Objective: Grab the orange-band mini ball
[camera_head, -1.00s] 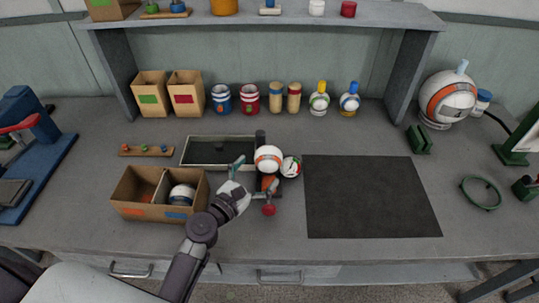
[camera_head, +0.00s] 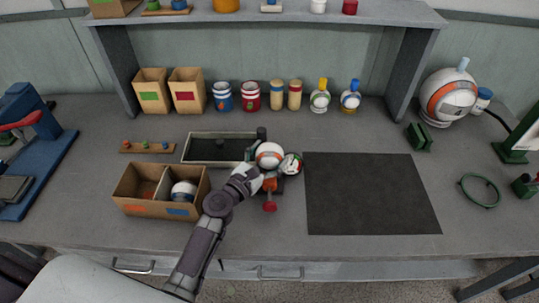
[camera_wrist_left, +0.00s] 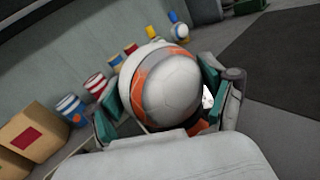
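The orange-band mini ball (camera_head: 269,154) is white with an orange band and sits on the small press in the middle of the table. My left gripper (camera_head: 258,171) is right at it, on its near side. In the left wrist view the ball (camera_wrist_left: 168,85) fills the space between the two teal fingers of the gripper (camera_wrist_left: 160,98), one on each side. The fingers look open around it; whether they touch it is not clear. The ball's lower part is hidden behind the gripper. My right gripper is not in view.
A gauge (camera_head: 291,164) stands close right of the ball, and a red knob (camera_head: 269,207) in front. A two-part cardboard box (camera_head: 157,208) with a blue-band ball (camera_head: 183,191) is at left. A shallow tray (camera_head: 196,162) lies behind. The dark mat (camera_head: 370,195) at right is clear.

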